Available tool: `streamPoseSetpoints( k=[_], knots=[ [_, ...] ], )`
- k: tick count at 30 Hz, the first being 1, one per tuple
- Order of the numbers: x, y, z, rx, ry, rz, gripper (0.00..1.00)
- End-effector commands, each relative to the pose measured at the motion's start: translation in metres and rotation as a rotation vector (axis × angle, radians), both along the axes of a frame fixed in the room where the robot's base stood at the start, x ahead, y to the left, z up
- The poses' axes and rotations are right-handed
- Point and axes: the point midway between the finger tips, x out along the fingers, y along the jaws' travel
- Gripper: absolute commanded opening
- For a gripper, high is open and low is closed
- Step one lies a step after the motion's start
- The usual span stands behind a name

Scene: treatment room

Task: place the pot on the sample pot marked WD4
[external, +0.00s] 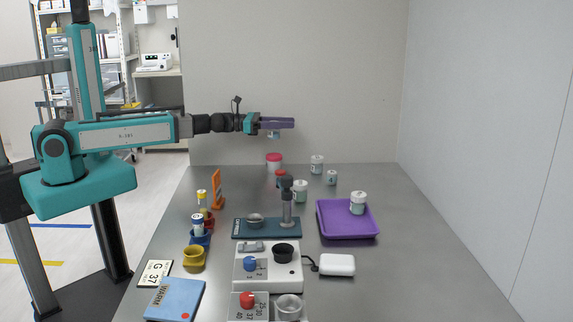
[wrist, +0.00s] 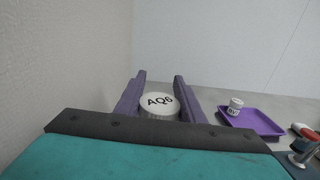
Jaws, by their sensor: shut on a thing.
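My gripper (external: 284,123) is shut on a small pot (external: 273,134) and holds it in the air above the far end of the table. In the wrist view, the pot's white lid (wrist: 158,102) reads AQ6 and sits between the purple fingers. Several other pots stand on the table. White-lidded ones are at the back (external: 317,164), beside it (external: 331,178) and nearer (external: 300,191). A red-lidded pot (external: 274,161) stands at the back left, with another red-topped one (external: 281,180) nearer. I cannot read WD4 on any of them.
A purple tray (external: 346,232) at right holds a white-lidded pot (external: 358,203). A grey stand (external: 287,206) rises mid-table. The table's right side is clear.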

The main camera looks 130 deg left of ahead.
Motion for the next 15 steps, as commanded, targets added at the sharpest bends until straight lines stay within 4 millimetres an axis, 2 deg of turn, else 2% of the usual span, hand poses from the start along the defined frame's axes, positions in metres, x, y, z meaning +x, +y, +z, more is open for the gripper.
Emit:
streamPoseSetpoints(
  k=[1,6,15],
  knots=[
    [0.0,0.0,-0.008,-0.002,0.001,0.0,0.13],
    [0.0,0.0,-0.022,-0.001,0.0,0.0,0.13],
    [0.0,0.0,-0.023,0.001,0.001,0.0,0.13]
  ],
)
